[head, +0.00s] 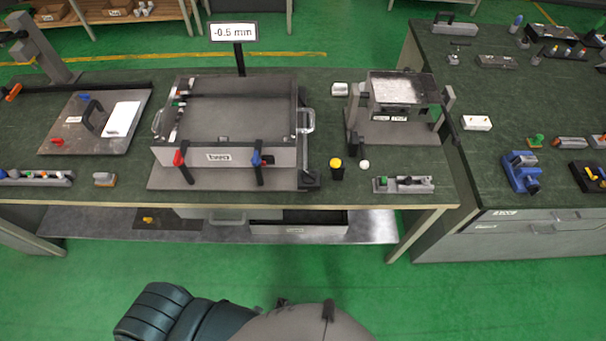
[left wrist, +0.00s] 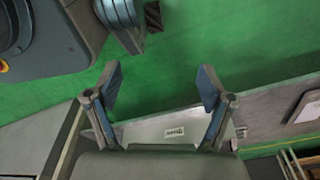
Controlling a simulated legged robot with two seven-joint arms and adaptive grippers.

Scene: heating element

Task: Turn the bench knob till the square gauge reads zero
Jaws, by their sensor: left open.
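A white display (head: 234,32) on a dark post behind the bench fixture reads "-0.5 mm". A small black cylinder with a yellow top (head: 336,168) stands upright on the bench, right of the fixture; it may be the knob, but I cannot tell for sure. A small white ball-shaped piece (head: 364,164) is beside it. My left gripper (left wrist: 160,72) is open and empty in the left wrist view, its fingers wide apart over the green floor. It touches neither piece, and I do not make out its fingers in the head view. My right gripper is not in view.
The fixture (head: 222,182) is a grey open frame with red and blue clamps. A dark-green bench (head: 320,199) holds it, with a grey stand (head: 400,138) to the right. A side bench (head: 480,180) carries tools. Green floor is clear before the bench.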

